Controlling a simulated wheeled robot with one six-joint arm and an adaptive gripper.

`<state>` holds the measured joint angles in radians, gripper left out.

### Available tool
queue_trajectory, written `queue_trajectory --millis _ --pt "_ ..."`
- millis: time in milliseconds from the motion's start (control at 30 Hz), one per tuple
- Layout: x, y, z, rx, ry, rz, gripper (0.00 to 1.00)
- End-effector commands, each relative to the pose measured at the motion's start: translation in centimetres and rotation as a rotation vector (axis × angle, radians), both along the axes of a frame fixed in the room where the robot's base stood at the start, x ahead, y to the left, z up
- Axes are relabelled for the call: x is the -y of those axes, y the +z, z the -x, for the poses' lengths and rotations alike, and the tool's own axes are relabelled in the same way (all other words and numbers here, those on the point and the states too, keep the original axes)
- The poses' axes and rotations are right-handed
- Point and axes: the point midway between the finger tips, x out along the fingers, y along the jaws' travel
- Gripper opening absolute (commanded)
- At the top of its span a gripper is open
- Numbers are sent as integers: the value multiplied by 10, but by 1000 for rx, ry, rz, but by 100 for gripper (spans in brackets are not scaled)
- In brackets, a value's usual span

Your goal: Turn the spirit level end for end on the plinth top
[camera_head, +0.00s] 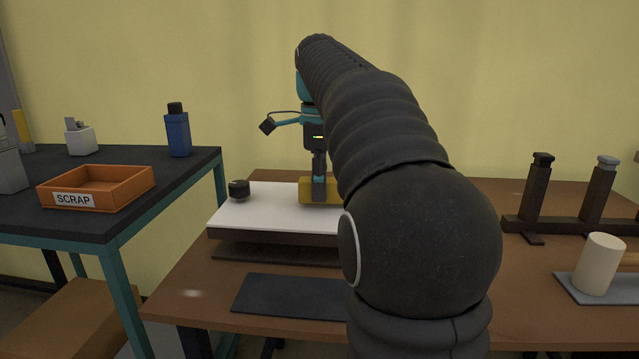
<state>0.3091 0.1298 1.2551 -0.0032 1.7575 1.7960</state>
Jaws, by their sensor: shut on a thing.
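The plinth (270,214) has a white top and stands on the brown table. A yellow block-like thing, which looks like the spirit level (306,190), is at the plinth top's back right. My gripper (319,190) points down over it and is shut on it. My black arm hides the level's right part, so I see only its left end. I cannot tell whether the level touches the plinth top or is slightly above it. The right side of the plinth is also hidden behind my arm.
A small black knob (239,189) stands on the plinth's left. A dark mat (290,296) lies in front. An orange SCRAP tray (98,188) and a blue bottle (178,133) are on the left table. A cream cylinder (598,264) and dark posts (538,190) stand at right.

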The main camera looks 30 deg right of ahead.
Motion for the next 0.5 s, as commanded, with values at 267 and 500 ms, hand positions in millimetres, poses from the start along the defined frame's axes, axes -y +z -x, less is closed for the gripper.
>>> queue_trajectory --millis 267,500 --pt "0 -6 0 0 0 0 0" --pt "0 -8 0 0 0 0 64"
